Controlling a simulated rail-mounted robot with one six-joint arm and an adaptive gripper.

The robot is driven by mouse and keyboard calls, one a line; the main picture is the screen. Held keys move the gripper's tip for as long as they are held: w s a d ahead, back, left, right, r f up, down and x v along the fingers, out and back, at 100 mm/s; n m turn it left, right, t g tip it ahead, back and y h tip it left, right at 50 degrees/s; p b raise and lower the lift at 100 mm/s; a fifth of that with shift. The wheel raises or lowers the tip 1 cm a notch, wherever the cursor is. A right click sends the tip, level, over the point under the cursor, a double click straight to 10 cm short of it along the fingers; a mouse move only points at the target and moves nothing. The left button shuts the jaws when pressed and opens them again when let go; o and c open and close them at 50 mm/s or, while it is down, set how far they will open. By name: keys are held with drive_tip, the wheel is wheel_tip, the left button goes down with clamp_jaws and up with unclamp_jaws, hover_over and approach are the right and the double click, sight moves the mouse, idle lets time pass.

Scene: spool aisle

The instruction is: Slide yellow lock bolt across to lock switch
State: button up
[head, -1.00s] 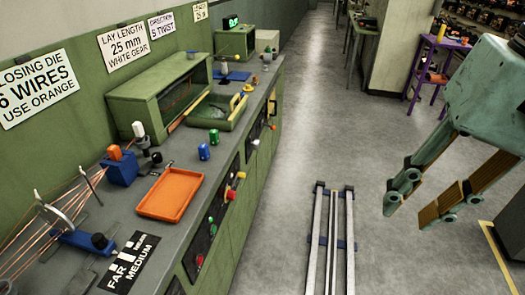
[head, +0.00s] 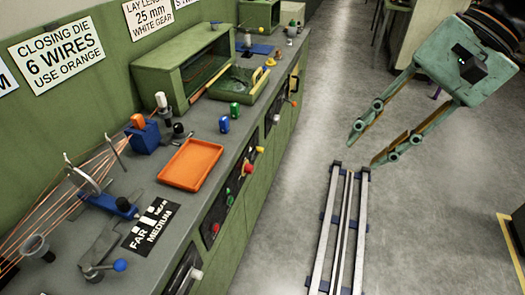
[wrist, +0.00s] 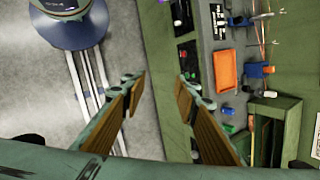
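My gripper (head: 367,146) hangs over the floor aisle at the right in the head view, well apart from the bench. Its fingers are open and empty; the wrist view also shows the gripper (wrist: 160,80) with a gap between the fingertips. A small yellow part (head: 260,149) sits on the bench front beside a red knob (head: 249,168). I cannot tell whether this yellow part is the lock bolt, as it is too small. Switch details on the front panel (head: 232,185) are also too small to read.
An orange tray (head: 191,163), a blue block (head: 143,138) and blue and green pieces stand on the green bench. A lever with a blue knob (head: 120,265) is at the near end. Rails (head: 336,235) run along the floor. The aisle is clear.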

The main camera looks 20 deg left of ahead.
drive_tip(key=w+a+f+m+g+y+p, duration=0.1)
drive_tip(key=w+a+f+m+y, duration=0.1)
drive_tip(key=w+a+f, duration=0.45)
drive_tip(key=w+a+f+m+g+y, duration=0.1)
drive_tip(key=w+a+f+y, duration=0.25)
drive_tip(key=w, duration=0.55)
drive_tip(key=w+a+f+m+g+y+p, duration=0.1)
drive_tip(key=w+a+f+m+y, duration=0.1)
drive_tip(key=w+a+f, duration=0.4)
drive_tip(key=w+a+f+m+t+y+p, duration=0.1)
drive_tip(key=w+a+f+m+t+y, duration=0.15)
drive_tip(key=w+f, duration=0.8)
drive_tip(key=m+t+y+p, duration=0.1)
drive_tip(key=m+t+y, duration=0.15)
drive_tip(key=m, duration=0.25)
approach(262, 151)
drive_tip(key=shift+w+d+f, duration=0.2)
drive_tip(key=shift+d, duration=0.4)
drive_tip(key=shift+w+d+f, duration=0.2)
drive_tip(key=shift+w+d, duration=0.05)
drive_tip(key=shift+d, duration=0.3)
drive_tip(key=shift+w+d+f, duration=0.2)
drive_tip(key=shift+d, duration=0.4)
drive_tip(key=shift+a, duration=0.15)
drive_tip(key=shift+a+b, duration=0.85)
drive_tip(key=shift+a, duration=5.85)
